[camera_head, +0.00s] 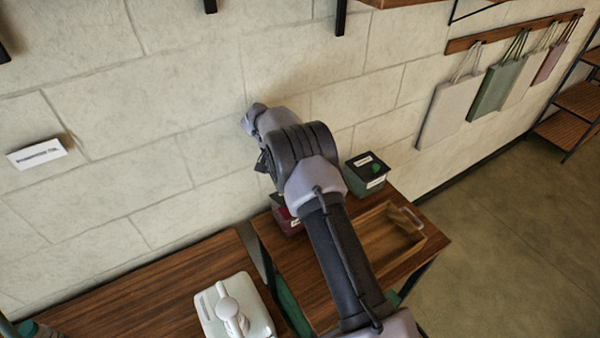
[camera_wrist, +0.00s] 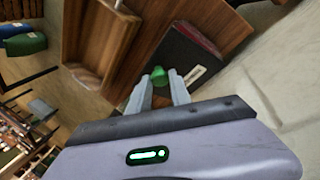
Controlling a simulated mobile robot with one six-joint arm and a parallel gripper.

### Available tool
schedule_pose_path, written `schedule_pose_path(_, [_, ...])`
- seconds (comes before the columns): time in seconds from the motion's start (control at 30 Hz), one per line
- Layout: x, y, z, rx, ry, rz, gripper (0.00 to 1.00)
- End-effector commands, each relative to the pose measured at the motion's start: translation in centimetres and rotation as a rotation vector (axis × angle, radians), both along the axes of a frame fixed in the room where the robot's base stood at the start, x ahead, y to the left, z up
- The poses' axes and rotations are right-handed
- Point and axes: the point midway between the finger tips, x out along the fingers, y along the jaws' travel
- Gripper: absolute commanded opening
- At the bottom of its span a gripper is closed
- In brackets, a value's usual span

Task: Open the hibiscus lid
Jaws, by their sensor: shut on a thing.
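The dark red bucket (camera_head: 282,214) stands on the wooden table, mostly hidden behind my arm in the head view. In the wrist view its black lid (camera_wrist: 183,62) carries a white label and a green knob (camera_wrist: 159,76). A red strip of the bucket (camera_wrist: 198,37) shows along the lid's upper edge. My gripper (camera_wrist: 159,90) is shut on the green knob, one finger on each side. In the head view my gripper (camera_head: 264,164) is over the red bucket, its fingertips hidden. I cannot tell whether the lid is raised or tilted.
A green bucket (camera_head: 366,182) with a black lid and green knob stands right of my arm, near the wall. A wooden tray (camera_head: 409,245) lies at the table's right. A white appliance (camera_head: 212,318) stands on the lower-left table. The wall is close behind the buckets.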

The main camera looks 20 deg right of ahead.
Motion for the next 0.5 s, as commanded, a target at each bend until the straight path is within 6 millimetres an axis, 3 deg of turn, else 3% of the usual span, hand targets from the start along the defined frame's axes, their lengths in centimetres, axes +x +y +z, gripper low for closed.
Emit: schedule_pose_path(0.5, [0.11, 0.16, 0.34, -0.014, 0.056, 0.001, 0.00])
